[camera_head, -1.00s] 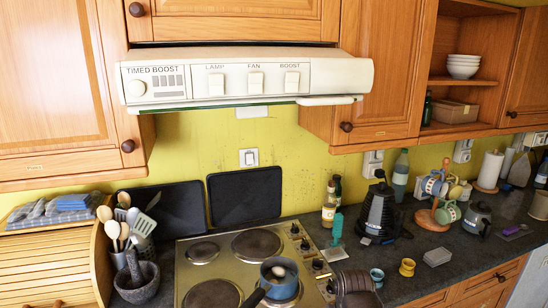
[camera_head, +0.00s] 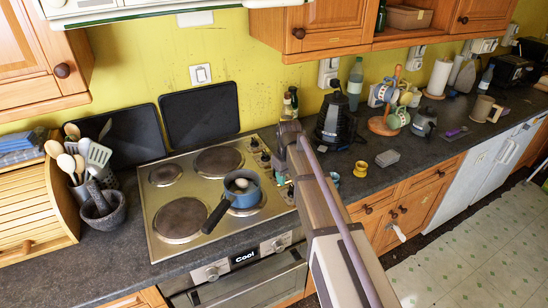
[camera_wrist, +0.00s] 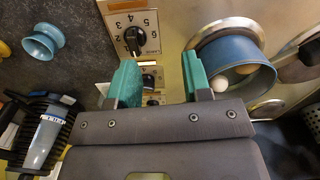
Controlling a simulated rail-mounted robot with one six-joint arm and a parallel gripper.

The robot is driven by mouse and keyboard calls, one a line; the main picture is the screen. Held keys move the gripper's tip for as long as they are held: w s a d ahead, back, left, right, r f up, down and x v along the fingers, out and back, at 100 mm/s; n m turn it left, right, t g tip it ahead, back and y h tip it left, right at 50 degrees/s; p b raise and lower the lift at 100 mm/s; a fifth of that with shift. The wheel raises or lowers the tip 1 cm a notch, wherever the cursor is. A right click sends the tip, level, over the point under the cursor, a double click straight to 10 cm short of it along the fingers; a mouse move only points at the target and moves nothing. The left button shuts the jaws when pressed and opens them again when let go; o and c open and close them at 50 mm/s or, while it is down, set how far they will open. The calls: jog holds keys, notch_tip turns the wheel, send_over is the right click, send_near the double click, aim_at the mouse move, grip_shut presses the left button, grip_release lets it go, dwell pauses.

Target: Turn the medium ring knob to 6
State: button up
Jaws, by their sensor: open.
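The knobs stand in a column at the right side of the metal hob (camera_head: 160,215). In the wrist view a black knob (camera_wrist: 134,40) on a dial plate with printed numbers lies just beyond my fingertips. Another knob (camera_wrist: 149,82) shows between the fingers, partly hidden, with a further one behind it. I cannot tell which is the medium ring's knob, nor its exact setting. My gripper (camera_wrist: 160,78) is open, its two teal fingers apart and nothing held. In the head view my arm reaches over the hob's right edge and hides part of the knob column.
A blue saucepan (camera_head: 243,193) with pale round items inside sits on the front right ring. To the right are a blue egg cup (camera_head: 334,178), a yellow cup (camera_head: 361,169) and a black appliance (camera_head: 338,122). A mortar (camera_head: 101,201) stands left of the hob.

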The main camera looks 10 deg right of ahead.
jog(key=w+n, duration=1.2)
jog(key=w, duration=0.5)
jog(key=f+b, duration=1)
jog(key=b, duration=0.1)
jog(key=shift+s+f, duration=0.2)
jog(key=shift+f, duration=0.15)
jog(key=shift+r, duration=0.15)
grip_shut()
